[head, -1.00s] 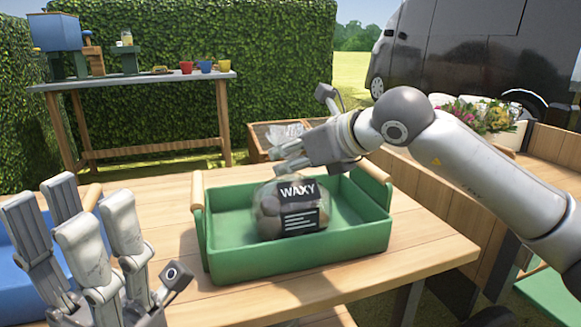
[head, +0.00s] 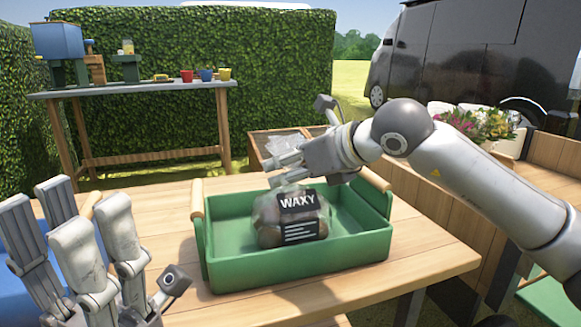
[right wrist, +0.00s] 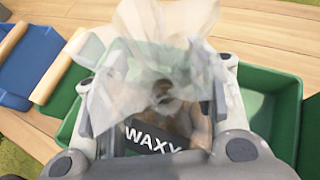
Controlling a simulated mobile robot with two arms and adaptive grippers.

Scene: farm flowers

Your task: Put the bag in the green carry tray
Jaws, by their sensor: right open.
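The clear bag (head: 268,232) with a black "WAXY" label and brown contents sits inside the green carry tray (head: 300,272) on the wooden table. In the right wrist view the bag's loose clear top (right wrist: 150,60) spreads between the fingers, above the label. My right gripper (head: 287,172) is open, just above the bag at its top; it also shows in the right wrist view (right wrist: 160,88), with fingers on either side of the bag. My left gripper (head: 70,212) is empty, with its fingers apart, left of the tray.
A blue tray (head: 25,255) lies left of the green tray, partly behind my left gripper. The green tray has raised wooden handles at both ends. Bare table (head: 430,255) lies to its right. Wooden crates (head: 275,142) stand behind the table.

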